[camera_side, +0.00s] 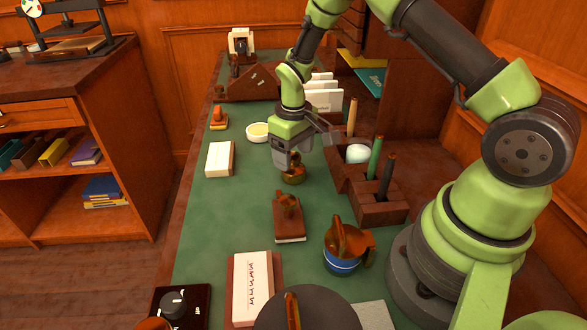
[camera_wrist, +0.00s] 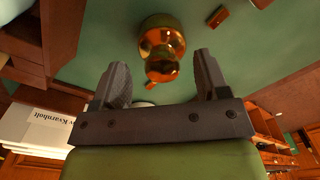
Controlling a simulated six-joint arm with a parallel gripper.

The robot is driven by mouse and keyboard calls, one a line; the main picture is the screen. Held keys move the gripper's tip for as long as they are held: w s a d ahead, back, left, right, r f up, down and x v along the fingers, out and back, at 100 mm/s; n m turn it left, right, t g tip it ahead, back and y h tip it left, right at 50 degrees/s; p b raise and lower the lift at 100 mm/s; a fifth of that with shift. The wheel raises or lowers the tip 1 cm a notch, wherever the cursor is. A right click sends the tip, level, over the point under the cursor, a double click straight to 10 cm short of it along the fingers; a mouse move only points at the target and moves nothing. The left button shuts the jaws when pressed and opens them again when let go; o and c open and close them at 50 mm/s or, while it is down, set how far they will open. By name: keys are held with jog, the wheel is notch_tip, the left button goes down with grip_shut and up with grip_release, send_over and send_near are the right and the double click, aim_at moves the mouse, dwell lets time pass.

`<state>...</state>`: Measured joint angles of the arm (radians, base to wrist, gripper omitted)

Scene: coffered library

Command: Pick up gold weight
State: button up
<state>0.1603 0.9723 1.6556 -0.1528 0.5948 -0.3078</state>
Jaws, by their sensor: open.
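The gold weight (camera_side: 294,176) stands on the green desk top, right below my gripper (camera_side: 289,163) in the side view. In the wrist view the gold weight (camera_wrist: 161,48) is a shiny, knobbed, round piece. It lies just beyond the tips of my gripper (camera_wrist: 160,72), roughly centred between the two fingers. The fingers are spread apart with nothing between them. In the side view my gripper partly covers the top of the weight.
A wooden organizer (camera_side: 378,208) with pens and a pale round object stands close on the right. A brown block with a handle (camera_side: 289,219) lies in front. A white box (camera_side: 219,159) and a shallow dish (camera_side: 257,132) are to the left. A blue-based pot (camera_side: 345,252) stands front right.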

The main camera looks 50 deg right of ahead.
aim_at(293, 166)
notch_tip(293, 166, down, 4)
jog(key=shift+s+a+f, duration=0.1)
jog(key=c, duration=0.9)
jog(key=shift+c, duration=0.2)
